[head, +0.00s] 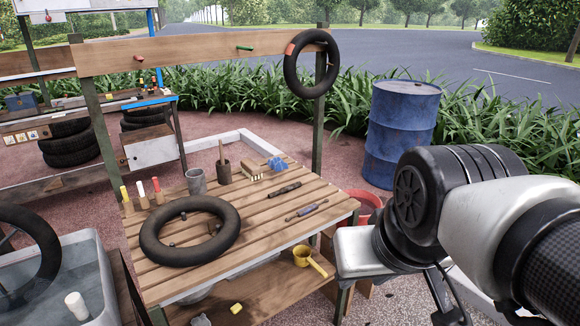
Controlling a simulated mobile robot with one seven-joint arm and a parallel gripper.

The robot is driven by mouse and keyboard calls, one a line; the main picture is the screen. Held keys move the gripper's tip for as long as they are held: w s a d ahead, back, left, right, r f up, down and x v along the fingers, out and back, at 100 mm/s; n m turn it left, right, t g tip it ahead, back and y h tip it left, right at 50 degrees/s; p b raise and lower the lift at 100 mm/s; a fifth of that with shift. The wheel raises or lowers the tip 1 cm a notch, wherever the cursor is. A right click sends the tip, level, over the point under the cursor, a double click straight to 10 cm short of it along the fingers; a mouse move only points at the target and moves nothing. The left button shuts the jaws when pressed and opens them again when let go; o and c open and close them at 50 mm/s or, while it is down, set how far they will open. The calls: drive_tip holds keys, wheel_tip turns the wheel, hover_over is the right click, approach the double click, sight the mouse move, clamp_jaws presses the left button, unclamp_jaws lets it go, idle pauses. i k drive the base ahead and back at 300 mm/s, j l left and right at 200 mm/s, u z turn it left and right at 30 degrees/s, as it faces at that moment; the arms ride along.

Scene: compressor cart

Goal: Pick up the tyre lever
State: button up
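Two slim tools lie flat on the slatted wooden bench (182,272). One is a dark, lever-like tool (285,189). The other, nearer the bench's right edge, is a slim tool with a greyish-purple middle (306,210). I cannot tell for sure which of them is the tyre lever. My arm reaches in from the right, beside the bench and apart from both tools. Dark parts at its lower end (448,310) seem to belong to my gripper, but the fingers are cut off or hidden.
A black inner tube (190,231) lies on the bench, with a cup (196,181), a dark pot (222,172) and a blue item (278,164) behind. A tube (311,64) hangs from the post. A yellow scoop (309,260) is below; a blue drum (402,130) stands behind.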

sight(308, 209)
drive_tip(key=u, duration=2.1)
drive_tip(key=z, duration=2.1)
drive_tip(key=i+l+u, duration=0.6)
drive_tip(key=l, duration=0.3)
drive_tip(key=i+l+u, duration=0.4)
drive_tip(key=l, duration=0.4)
